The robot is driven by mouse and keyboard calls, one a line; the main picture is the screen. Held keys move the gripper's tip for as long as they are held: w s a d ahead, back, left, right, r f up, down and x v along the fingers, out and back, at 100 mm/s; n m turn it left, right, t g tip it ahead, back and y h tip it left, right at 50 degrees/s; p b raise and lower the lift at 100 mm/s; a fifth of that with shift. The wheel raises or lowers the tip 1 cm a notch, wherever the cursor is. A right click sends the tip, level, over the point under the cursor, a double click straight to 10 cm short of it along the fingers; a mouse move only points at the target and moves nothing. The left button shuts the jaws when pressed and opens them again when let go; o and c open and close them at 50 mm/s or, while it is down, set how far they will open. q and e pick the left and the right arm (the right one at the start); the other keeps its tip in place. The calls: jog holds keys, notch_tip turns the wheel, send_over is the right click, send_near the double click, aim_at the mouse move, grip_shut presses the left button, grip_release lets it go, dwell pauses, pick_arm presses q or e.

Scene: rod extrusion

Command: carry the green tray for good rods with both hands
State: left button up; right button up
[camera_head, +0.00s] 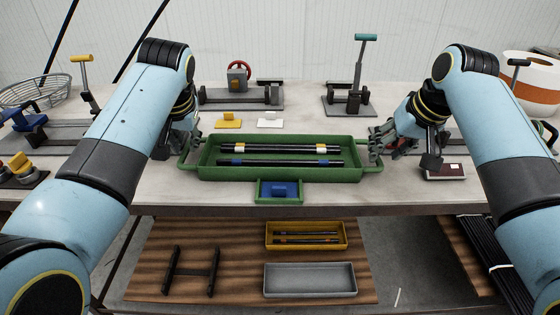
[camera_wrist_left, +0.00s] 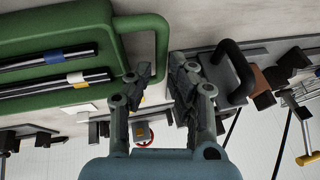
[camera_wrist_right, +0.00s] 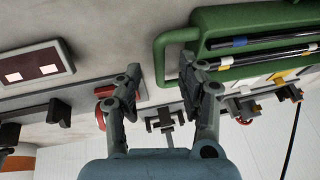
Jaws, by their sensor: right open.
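The green tray (camera_head: 290,177) lies level on the table and holds black rods (camera_head: 282,148) with white, yellow and blue bands. It has a loop handle at each end. My left gripper (camera_head: 180,147) is at the left handle; in the left wrist view the handle bar (camera_wrist_left: 162,45) lies between its parted fingers (camera_wrist_left: 160,72). My right gripper (camera_head: 376,143) is at the right handle; in the right wrist view the handle bar (camera_wrist_right: 160,62) lies between its open fingers (camera_wrist_right: 160,75). The head view partly hides both sets of fingertips.
A small green bin (camera_head: 279,200) with a blue block stands at the tray's front. Fixtures (camera_head: 240,98) and yellow and white blocks (camera_head: 229,118) stand behind. Below, a shelf holds a yellow tray (camera_head: 305,245) and a grey tray (camera_head: 310,292).

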aim_at(187, 149)
pick_arm(q)
jog(key=shift+x, duration=1.75)
pick_arm(e)
jog(key=shift+x, duration=1.7)
pick_arm(q)
jog(key=shift+c, duration=0.4)
pick_arm(e)
jog(key=shift+c, duration=0.5)
pick_arm(q)
jog(key=shift+c, duration=1.3)
pick_arm(e)
jog(key=shift+c, duration=1.2)
pick_arm(q)
grip_shut()
pick_arm(e)
grip_shut()
pick_arm(q)
jog(key=shift+r, duration=0.1)
